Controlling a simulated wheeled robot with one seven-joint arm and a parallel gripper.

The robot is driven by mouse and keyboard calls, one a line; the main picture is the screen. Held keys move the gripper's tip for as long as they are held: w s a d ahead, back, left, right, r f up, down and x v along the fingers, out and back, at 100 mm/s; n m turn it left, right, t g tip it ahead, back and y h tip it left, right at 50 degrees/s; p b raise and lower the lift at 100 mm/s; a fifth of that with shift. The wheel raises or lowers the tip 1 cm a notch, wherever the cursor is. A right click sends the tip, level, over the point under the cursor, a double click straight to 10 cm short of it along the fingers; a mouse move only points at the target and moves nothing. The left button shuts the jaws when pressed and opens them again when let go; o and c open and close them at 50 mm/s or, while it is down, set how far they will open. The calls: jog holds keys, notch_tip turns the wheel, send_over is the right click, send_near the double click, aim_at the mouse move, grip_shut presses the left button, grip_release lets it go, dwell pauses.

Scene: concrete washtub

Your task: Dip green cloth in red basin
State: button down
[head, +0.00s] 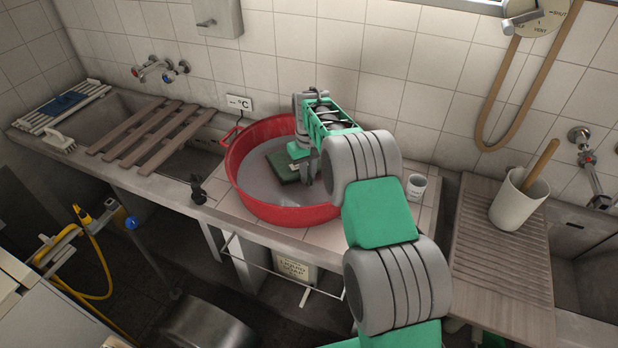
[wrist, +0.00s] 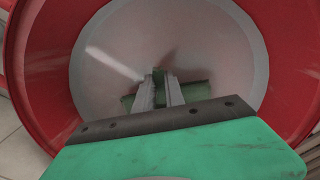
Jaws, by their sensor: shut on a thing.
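The red basin (head: 246,165) stands on the tiled counter between the two sinks and holds greyish liquid. The dark green cloth (head: 284,167) is in the basin, at or in the liquid; I cannot tell how deep. My gripper (head: 305,176) reaches down into the basin and is shut on the cloth. In the wrist view my fingers (wrist: 161,90) close on a bit of the green cloth (wrist: 126,103), with more of it spread beneath them. The red basin's wall (wrist: 40,75) surrounds them.
A white cup (head: 416,186) stands right of the basin, close to my arm. A dark tap-like object (head: 198,190) is at the counter's front edge. Wooden slats (head: 150,130) span the left sink. A white pot with a wooden handle (head: 518,200) stands on the ribbed board (head: 490,250).

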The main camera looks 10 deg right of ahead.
notch_tip(320, 180, up, 11)
jog(key=p, duration=0.6)
jog(key=shift+r, duration=0.15)
dwell(0.5)
